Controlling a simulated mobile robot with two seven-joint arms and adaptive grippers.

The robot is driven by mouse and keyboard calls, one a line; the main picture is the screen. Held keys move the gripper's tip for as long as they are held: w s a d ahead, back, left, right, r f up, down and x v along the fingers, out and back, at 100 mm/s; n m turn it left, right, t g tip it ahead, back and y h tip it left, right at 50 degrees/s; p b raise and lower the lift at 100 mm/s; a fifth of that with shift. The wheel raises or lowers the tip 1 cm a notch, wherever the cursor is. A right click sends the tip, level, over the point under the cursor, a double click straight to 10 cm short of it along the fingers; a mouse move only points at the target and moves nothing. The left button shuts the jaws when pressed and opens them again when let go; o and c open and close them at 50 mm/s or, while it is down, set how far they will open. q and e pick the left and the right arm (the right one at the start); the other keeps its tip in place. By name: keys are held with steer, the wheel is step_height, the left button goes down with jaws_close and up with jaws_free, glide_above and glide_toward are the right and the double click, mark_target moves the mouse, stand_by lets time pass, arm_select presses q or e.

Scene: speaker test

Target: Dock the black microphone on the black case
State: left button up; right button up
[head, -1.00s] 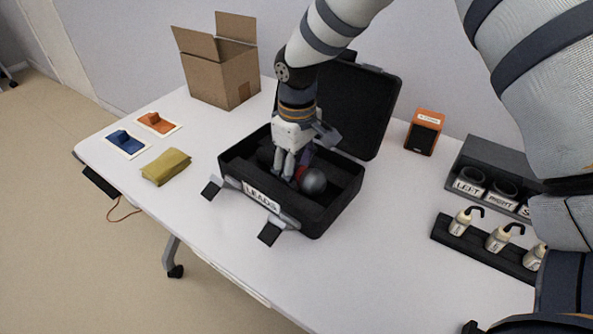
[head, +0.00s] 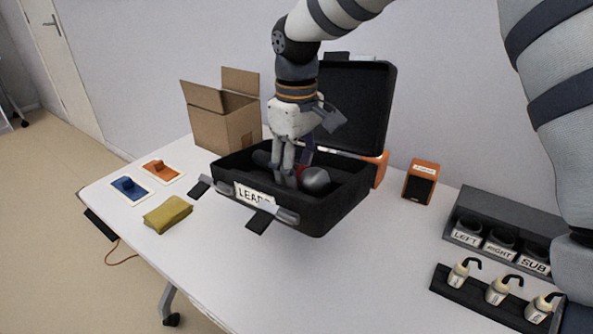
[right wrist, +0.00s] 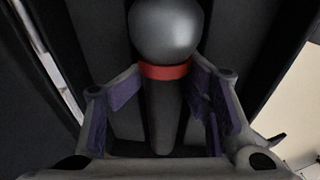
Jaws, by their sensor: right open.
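The black case (head: 365,200) is open, lid up, with a white label reading LEADS on its front. My right gripper (head: 284,174) reaches down into the case. In the right wrist view its open fingers (right wrist: 163,92) stand on both sides of the black handle (right wrist: 163,120), below a red ring. Whether the pads touch the handle is unclear. My left gripper is not in view.
Orange speakers stand behind and right of the case, one (head: 420,182) clear. A labelled holder (head: 505,215) and a rack of connectors (head: 485,298) are at right. A cardboard box (head: 222,120), yellow cloth (head: 168,214), and blue and orange pieces are at left. The front table is clear.

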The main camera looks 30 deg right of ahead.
mark_target(296, 164)
steer(key=o, duration=0.8)
steer(key=shift+r, duration=0.2)
steer(key=shift+o, duration=0.2)
steer(key=shift+f, duration=0.1)
step_height(296, 164, up, 8)
steer(key=shift+r, duration=0.1)
